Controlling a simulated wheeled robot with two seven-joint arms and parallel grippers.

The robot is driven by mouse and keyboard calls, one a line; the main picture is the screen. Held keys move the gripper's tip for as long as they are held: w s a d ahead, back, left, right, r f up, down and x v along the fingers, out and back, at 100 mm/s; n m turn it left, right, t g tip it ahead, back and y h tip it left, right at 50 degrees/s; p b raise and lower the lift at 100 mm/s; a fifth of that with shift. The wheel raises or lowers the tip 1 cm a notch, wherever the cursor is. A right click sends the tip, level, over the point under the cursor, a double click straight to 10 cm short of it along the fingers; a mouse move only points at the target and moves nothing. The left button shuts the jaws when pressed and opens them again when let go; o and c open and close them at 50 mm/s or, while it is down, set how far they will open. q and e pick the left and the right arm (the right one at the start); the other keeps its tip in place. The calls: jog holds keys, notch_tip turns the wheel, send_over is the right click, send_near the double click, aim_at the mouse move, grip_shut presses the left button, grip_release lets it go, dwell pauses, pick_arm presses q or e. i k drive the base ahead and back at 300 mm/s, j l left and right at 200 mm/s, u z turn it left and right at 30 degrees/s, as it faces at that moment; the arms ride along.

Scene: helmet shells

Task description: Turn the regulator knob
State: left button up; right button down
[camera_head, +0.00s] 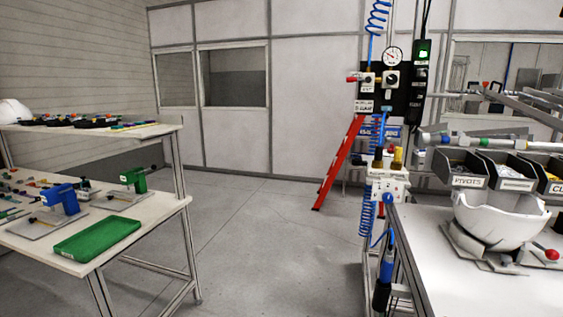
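A black panel (403,98) stands upright at the right of centre. It carries a round white pressure gauge (392,56) with a red needle. Below the gauge is a small dark round knob (391,77) on a pale plate, which looks like the regulator knob; its markings are too small to read. To its left is a valve with a red handle (354,79). A white label plate (364,106) sits below the valve. Neither of my grippers is in view, and nothing is touching the knob.
A bench (470,285) at the right holds a white helmet shell (500,219) in a fixture, below dark bins (460,168). A red ladder (338,163) leans behind the panel. A table (160,222) with a green tray (97,239) stands left. The middle floor is clear.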

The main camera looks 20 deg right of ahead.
aim_at(392, 79)
jog(key=z, duration=1.2)
jog(key=i+j, duration=0.1)
jog(key=j, duration=0.35)
jog(key=i, duration=0.05)
